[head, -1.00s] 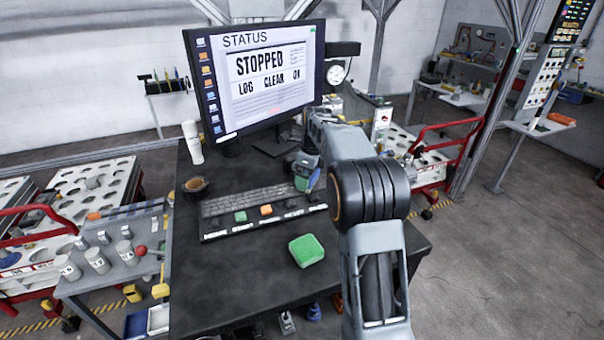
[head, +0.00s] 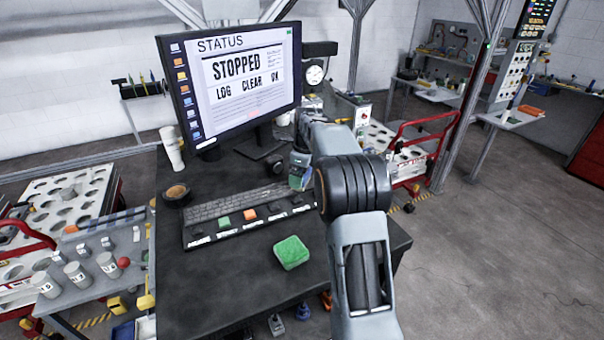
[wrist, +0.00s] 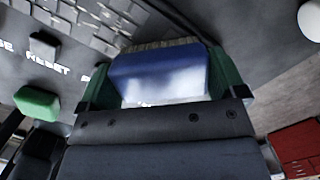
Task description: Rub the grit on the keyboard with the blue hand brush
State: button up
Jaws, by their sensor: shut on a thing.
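The blue hand brush (wrist: 160,75) is between the two green fingertips of my gripper (wrist: 160,82) in the wrist view, with its tan bristles (wrist: 165,44) on the far side. My gripper (head: 300,178) is shut on it, and in the head view it is over the right end of the keyboard (head: 236,204). The keyboard also shows at the upper left of the wrist view (wrist: 95,22), to the left of the brush. I cannot tell whether the bristles touch anything. The grit is too small to make out, and my arm hides part of the keyboard's right end.
A green block (head: 291,252) lies on the dark desk (head: 235,280) in front of the keyboard. A monitor (head: 235,85) stands behind. A tape roll (head: 176,193) and a white cup (head: 172,150) are at the left. The desk's front is mostly clear.

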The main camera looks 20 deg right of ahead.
aim_at(273, 191)
jog(key=shift+a+f, duration=0.15)
jog(key=shift+a, duration=4.35)
jog(key=shift+a+r, duration=0.2)
jog(key=shift+a, duration=2.1)
notch_tip(273, 191, up, 6)
jog(key=shift+r, duration=0.1)
notch_tip(273, 191, up, 3)
jog(key=shift+f, duration=0.1)
jog(key=shift+d, duration=0.15)
